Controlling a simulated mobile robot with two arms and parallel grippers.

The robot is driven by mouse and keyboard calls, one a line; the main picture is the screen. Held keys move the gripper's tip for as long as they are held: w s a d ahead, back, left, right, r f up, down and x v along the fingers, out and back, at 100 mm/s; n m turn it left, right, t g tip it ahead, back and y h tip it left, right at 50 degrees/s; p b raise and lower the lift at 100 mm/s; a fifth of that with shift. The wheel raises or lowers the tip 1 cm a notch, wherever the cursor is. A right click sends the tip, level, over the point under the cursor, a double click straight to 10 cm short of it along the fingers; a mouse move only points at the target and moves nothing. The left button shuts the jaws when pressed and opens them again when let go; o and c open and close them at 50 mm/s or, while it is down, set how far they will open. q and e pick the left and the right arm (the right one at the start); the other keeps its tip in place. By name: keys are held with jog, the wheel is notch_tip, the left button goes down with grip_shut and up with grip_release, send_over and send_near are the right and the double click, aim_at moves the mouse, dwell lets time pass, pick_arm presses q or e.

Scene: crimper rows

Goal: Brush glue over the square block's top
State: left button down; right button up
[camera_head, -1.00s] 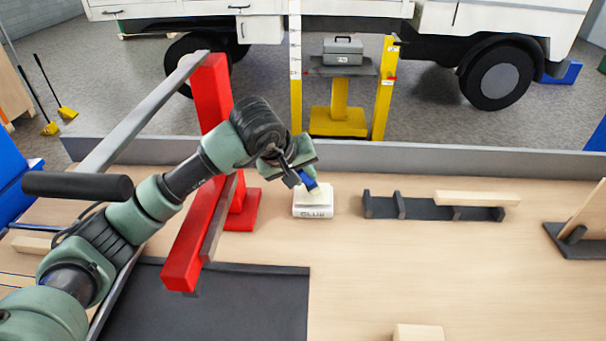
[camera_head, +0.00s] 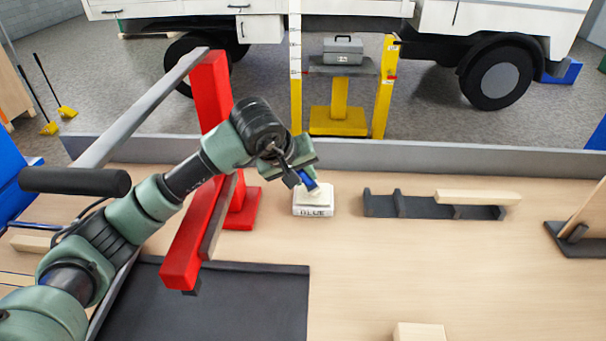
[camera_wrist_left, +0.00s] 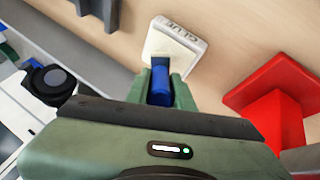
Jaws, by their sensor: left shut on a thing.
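My left gripper (camera_head: 301,178) is shut on a blue-handled brush (camera_head: 311,184), tilted over the white glue container (camera_head: 313,211). In the left wrist view the gripper (camera_wrist_left: 160,90) holds the blue handle (camera_wrist_left: 160,78), and its end reaches onto the container's pale top (camera_wrist_left: 172,48). The bristles are hard to make out, so I cannot tell how deep they sit. A light wooden block (camera_head: 420,333) is cut off at the bottom edge of the head view; it may be the square block. My right gripper is not in view.
A red stand (camera_head: 185,255) with a long grey bar rises close beside my left arm. A dark rack (camera_head: 425,207) with a wooden strip (camera_head: 478,197) lies right of the glue. A dark mat (camera_head: 240,305) lies at front left. The middle of the table is clear.

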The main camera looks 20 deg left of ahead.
pick_arm(q)
jog(key=shift+f+b, duration=0.2)
jog(key=shift+b, duration=0.4)
dwell(1.9)
dwell(0.4)
jog(key=shift+r+p, duration=1.7)
jog(key=shift+r, duration=1.9)
jog(key=shift+s+f, duration=0.1)
